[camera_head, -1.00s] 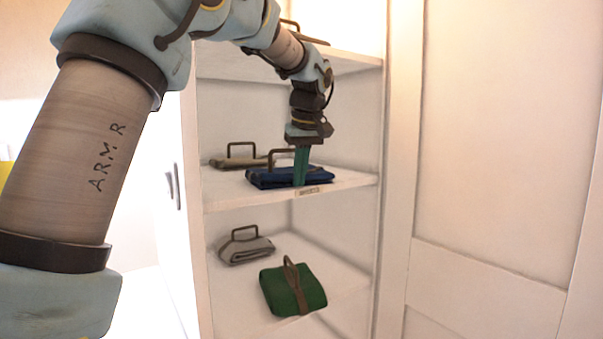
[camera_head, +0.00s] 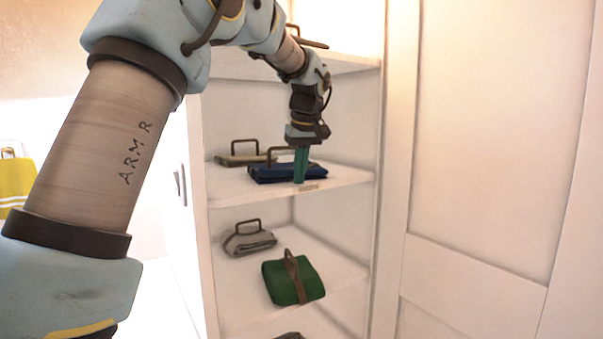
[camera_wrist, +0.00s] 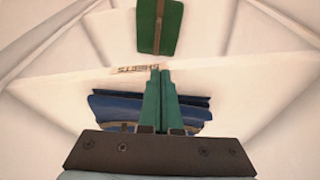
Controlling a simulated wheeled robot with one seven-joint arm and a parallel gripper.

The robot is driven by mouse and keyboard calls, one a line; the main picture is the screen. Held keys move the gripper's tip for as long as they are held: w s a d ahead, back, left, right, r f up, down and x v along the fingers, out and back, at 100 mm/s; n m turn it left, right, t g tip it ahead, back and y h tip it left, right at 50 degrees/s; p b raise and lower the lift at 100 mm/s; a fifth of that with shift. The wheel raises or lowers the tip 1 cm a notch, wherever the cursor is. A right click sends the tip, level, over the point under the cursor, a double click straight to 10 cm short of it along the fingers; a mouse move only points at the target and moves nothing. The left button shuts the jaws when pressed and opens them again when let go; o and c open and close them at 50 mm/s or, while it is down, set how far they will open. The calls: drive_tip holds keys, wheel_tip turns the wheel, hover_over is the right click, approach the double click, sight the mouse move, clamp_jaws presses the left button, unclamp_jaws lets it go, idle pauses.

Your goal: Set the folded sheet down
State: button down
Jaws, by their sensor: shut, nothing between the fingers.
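A folded dark blue sheet (camera_head: 264,175) with a brown handle lies on the middle shelf (camera_head: 230,192) of a white cupboard. It also shows in the wrist view (camera_wrist: 108,108), partly hidden behind my fingers. My gripper (camera_head: 299,181) points down at the front of this sheet, over the shelf's front edge. Its two green fingers are together with nothing between them, as the wrist view (camera_wrist: 160,74) also shows. I cannot tell whether the fingers touch the sheet. A small label (camera_wrist: 134,69) is on the shelf edge, near the fingertips.
A beige folded cloth (camera_head: 232,160) lies left of the blue one. The lower shelf holds a grey folded cloth (camera_head: 250,244) and a green one (camera_head: 279,283) with a brown strap. A cupboard side wall stands close on the right. A yellow item (camera_head: 14,182) is at far left.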

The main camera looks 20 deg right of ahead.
drive_tip(key=b+v, duration=0.1)
drive_tip(key=v, duration=0.9)
drive_tip(key=shift+s, duration=0.2)
